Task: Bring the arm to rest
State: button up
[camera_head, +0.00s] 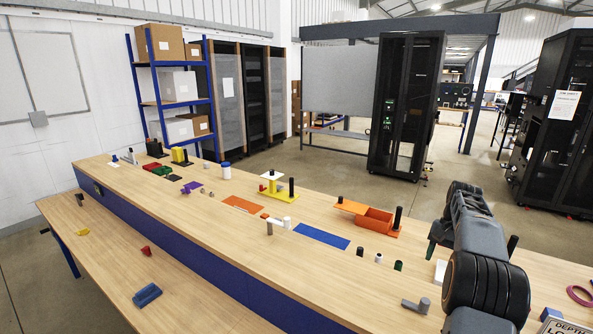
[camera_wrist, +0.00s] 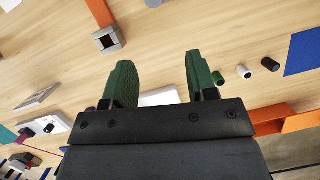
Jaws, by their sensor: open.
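My gripper (camera_wrist: 158,62) is open, with its two green fingers apart and nothing between the tips. In the head view my arm reaches in from the right edge, and a green finger (camera_head: 434,245) shows low over the right part of the wooden bench (camera_head: 180,225). Part of the gripper is hidden behind my arm there. In the wrist view the bench top lies beyond the fingers, and a white flat thing (camera_wrist: 158,98) shows partly hidden behind the gripper body.
An orange tray (camera_head: 377,220) stands left of the gripper, near a blue mat (camera_head: 321,236). Small white (camera_head: 378,258) and green (camera_head: 398,266) cylinders stand nearby. A grey part (camera_head: 416,306) lies in front. Farther left are a yellow fixture (camera_head: 279,196) and an orange mat (camera_head: 243,204).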

jog(key=s+a+n+t+h, duration=0.1)
jog(key=s+a+n+t, duration=0.2)
jog(key=s+a, duration=0.7)
jog(key=s+a+r+n+t+h, duration=0.1)
jog(key=s+a+n+t, duration=0.2)
jog(key=a, duration=1.4)
jog(key=s+n, duration=0.3)
jog(key=s, duration=0.4)
jog(key=shift+r+t+h, duration=0.15)
jog(key=shift+t+h, duration=0.25)
jog(key=shift+a, duration=0.1)
jog(key=shift+c, duration=0.9)
